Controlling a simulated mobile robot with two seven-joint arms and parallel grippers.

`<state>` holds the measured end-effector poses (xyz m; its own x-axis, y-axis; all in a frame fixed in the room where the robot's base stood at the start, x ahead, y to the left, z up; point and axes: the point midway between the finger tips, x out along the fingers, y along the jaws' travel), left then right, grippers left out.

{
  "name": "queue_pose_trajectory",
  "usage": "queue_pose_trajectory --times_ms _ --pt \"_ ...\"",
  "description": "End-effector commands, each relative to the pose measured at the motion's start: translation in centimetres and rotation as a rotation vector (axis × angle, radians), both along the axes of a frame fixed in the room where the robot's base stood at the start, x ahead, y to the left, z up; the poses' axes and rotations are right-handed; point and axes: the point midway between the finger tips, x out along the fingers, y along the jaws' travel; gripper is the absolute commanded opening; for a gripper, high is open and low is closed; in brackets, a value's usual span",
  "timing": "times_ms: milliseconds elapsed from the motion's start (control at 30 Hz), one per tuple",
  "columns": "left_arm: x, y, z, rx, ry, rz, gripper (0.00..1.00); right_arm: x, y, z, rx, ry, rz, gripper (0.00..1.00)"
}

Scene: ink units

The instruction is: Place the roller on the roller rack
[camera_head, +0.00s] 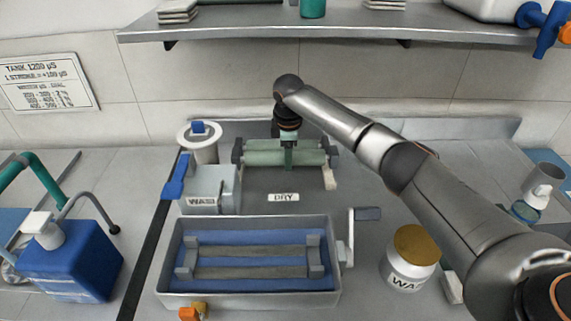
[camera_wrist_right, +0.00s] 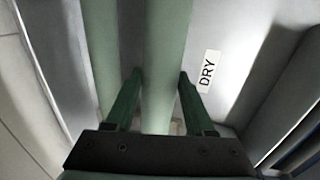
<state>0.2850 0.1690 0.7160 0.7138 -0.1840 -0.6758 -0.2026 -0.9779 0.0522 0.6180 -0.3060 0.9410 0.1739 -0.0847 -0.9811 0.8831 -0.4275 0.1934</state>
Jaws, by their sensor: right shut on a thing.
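My right gripper (camera_head: 289,161) reaches down from above at the back of the bench. Its green fingers straddle a pale green roller (camera_head: 260,159), shut on it; in the wrist view the roller (camera_wrist_right: 166,40) runs between the fingers. A second green bar (camera_wrist_right: 98,45) lies parallel beside it. The roller rack (camera_head: 238,152), with dark end brackets, stands behind the DRY label (camera_head: 284,197). The held roller lies level at the rack, between its brackets. I cannot tell whether it rests on the rack. My left gripper is not in view.
A grey tray (camera_head: 165,262) with blue liquid and bars stands in front. A gold-lidded jar (camera_head: 410,270) stands right of the tray, below my right arm. A shelf (camera_head: 240,32) hangs above.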

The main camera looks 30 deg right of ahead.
Motion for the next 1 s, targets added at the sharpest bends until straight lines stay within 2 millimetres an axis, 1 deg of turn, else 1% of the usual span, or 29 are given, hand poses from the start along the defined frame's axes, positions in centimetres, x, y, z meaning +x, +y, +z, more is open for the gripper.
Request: queue_pose_trajectory --times_ms 67,100,200,300,700,733,900,967,1000 --pt "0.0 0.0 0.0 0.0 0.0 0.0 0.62 0.5 0.8 0.2 0.0 -0.004 0.002 0.0" --pt "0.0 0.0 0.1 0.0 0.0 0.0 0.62 0.4 0.6 -0.6 -0.002 0.0 0.001 0.0" --pt "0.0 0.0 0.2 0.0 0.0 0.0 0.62 0.3 0.5 -2.3 -0.003 0.001 0.0 0.0" --pt "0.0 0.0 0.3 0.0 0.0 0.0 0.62 0.4 0.6 -3.1 -0.001 -0.003 0.001 0.0" --pt "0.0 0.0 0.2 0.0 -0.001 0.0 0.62 0.4 0.5 -3.7 -0.001 -0.003 0.001 0.0" --pt "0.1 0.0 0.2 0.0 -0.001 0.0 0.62 0.3 0.5 -3.8 -0.001 -0.002 0.001 0.56" --pt "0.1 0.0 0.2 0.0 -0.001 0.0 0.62 0.3 0.5 -3.8 -0.001 -0.002 0.001 0.76" --pt "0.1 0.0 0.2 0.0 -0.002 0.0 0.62 0.3 0.5 -3.7 -0.001 -0.002 0.001 0.82" --pt "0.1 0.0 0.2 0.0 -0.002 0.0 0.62 0.3 0.5 -3.7 -0.001 -0.002 0.001 0.84"
